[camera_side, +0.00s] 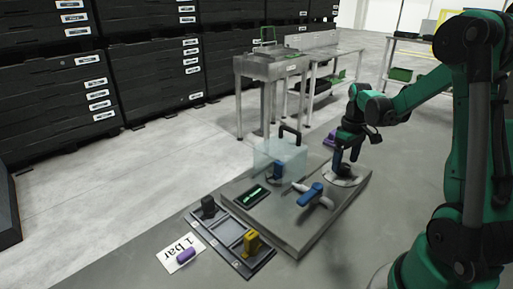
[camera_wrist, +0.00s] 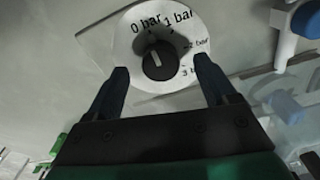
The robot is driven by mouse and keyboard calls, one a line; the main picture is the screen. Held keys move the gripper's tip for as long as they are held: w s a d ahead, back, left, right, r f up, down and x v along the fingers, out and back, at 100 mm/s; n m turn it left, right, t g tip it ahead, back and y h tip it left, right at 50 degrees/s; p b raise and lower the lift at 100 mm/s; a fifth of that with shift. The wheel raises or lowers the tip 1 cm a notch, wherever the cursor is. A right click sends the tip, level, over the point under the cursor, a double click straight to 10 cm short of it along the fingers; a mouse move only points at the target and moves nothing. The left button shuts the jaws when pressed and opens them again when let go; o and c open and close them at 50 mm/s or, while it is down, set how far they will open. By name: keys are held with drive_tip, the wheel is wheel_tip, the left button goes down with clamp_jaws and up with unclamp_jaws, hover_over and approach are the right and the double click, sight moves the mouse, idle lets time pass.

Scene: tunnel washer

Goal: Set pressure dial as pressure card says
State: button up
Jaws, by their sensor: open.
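The pressure card (camera_side: 174,247) lies at the front left in the side view and reads "1 bar". The pressure dial (camera_wrist: 158,60) is a black round knob on a white disc (camera_wrist: 124,50) marked 0 bar, 1 bar, 2 bar and a partly covered 3. Its pale pointer mark points up and slightly left, roughly toward 0 bar. In the side view the white disc (camera_side: 352,181) sits on the grey panel's far right part. My gripper (camera_wrist: 161,67) is open, its dark fingers either side of the knob with visible gaps. It also shows above the disc in the side view (camera_side: 345,166).
A purple piece (camera_side: 186,255) lies on the card. A tray (camera_side: 262,262) holds a black block (camera_side: 208,206) and a yellow block (camera_side: 252,243).

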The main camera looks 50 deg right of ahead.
drive_tip(key=shift+f, duration=0.85)
clamp_jaws()
drive_tip(key=shift+m, duration=0.3)
drive_tip(key=m, duration=0.3)
drive_tip(key=shift+m, duration=2.6)
